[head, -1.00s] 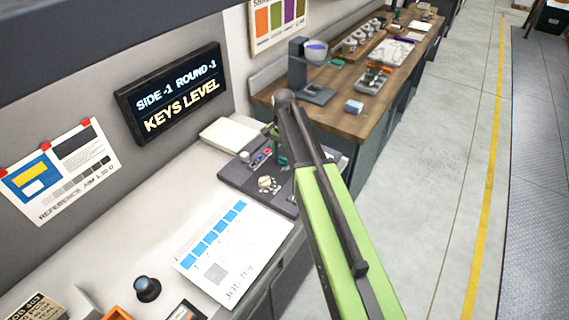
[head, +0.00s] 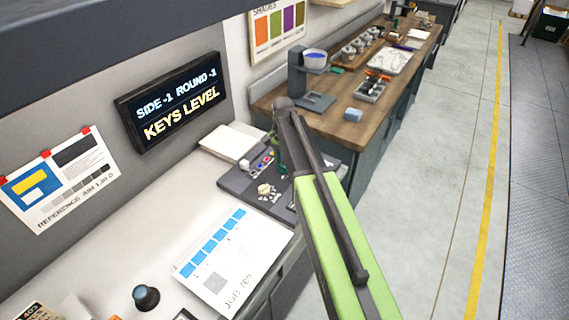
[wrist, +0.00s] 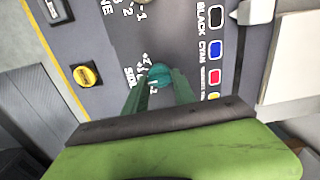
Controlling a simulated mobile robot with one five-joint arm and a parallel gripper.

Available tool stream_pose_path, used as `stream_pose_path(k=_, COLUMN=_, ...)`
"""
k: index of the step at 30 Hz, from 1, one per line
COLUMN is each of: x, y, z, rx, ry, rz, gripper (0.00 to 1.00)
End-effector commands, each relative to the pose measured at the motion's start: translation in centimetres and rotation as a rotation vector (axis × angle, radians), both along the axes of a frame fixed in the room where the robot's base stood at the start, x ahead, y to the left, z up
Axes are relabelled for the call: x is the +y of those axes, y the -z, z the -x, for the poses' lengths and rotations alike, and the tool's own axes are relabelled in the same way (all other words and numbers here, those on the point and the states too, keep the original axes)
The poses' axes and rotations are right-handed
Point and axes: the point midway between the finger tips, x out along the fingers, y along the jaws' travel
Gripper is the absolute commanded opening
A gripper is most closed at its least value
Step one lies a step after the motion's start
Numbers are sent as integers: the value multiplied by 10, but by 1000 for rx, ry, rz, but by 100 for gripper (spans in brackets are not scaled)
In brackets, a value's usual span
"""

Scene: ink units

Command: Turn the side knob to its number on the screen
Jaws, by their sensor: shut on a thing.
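The wall screen (head: 172,102) reads "SIDE -1 ROUND -1" above "KEYS LEVEL". The dark control panel (head: 237,182) lies on the bench below it. In the wrist view the teal side knob (wrist: 160,72) sits beside the printed word SIDE, with small numbers around it. My gripper (wrist: 160,88) is shut on this knob, one teal finger on each side. In the head view my arm hides most of the knob and my gripper (head: 279,152). I cannot tell which number the knob points at.
A pale knob (head: 264,190) is on the same panel, near my gripper. Coloured buttons labelled black and cyan (wrist: 215,50) run beside the side knob. A yellow button (wrist: 85,75) is on the other side. A printed sheet (head: 232,262) lies in front of the panel.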

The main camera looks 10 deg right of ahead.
Motion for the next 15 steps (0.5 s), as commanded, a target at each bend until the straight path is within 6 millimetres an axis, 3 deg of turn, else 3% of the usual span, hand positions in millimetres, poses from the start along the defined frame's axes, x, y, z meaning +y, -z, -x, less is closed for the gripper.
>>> stream_pose_path(k=15, x=1, y=0, z=1, rx=3, ry=-328, rz=2, gripper=0)
